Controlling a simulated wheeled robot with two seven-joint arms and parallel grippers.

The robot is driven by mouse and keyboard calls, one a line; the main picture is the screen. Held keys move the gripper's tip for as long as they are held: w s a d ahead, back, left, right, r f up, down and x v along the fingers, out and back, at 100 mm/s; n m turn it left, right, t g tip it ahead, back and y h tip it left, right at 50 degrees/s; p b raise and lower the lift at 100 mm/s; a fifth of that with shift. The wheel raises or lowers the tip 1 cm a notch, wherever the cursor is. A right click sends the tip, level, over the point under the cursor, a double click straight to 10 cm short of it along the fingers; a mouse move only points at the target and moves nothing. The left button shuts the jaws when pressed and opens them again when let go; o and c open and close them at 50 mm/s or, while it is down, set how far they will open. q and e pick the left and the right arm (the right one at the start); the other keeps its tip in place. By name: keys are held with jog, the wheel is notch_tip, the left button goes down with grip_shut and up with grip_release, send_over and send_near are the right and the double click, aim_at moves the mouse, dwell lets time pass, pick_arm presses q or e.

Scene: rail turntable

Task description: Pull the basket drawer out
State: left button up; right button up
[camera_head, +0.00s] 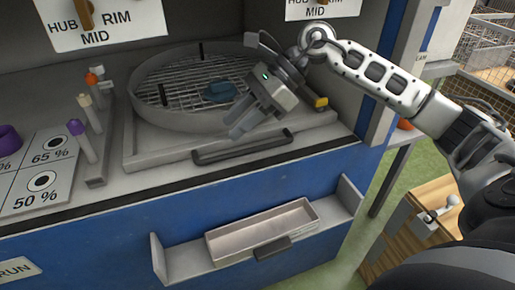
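The basket drawer is a grey flat tray (150,152) set into the blue cabinet's worktop, with a round wire-mesh basket (175,122) on it. A dark bar handle (242,147) runs along the drawer's front edge. A small dark teal piece (221,90) lies on the mesh. My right gripper (232,128) comes in from the upper right, over the basket's right front part. Its fingers point down and left, just above and behind the handle, apart from each other with nothing visible between them. My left gripper is not in view.
A metal pan (262,232) with a dark handle sits on a lower shelf. Several colour-tipped levers (84,140) stand left, beside a percentage card (42,180). Signs hang above the basket. A wooden box (425,215) stands at right. Green floor shows between it and the cabinet.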

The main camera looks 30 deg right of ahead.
aim_at(254, 147)
jog(key=d+r+n+h, duration=0.1)
jog(key=d+h, duration=0.2)
jog(key=d, duration=0.3)
jog(key=d+r+h, duration=0.2)
jog(key=d+h, duration=0.1)
jog(key=d, duration=0.3)
jog(key=shift+t, duration=0.4)
jog(key=x, duration=1.5)
jog(key=shift+s+a+f+b, duration=0.1)
jog(key=shift+a+f+b, duration=0.15)
jog(key=shift+f+b, duration=0.1)
grip_shut()
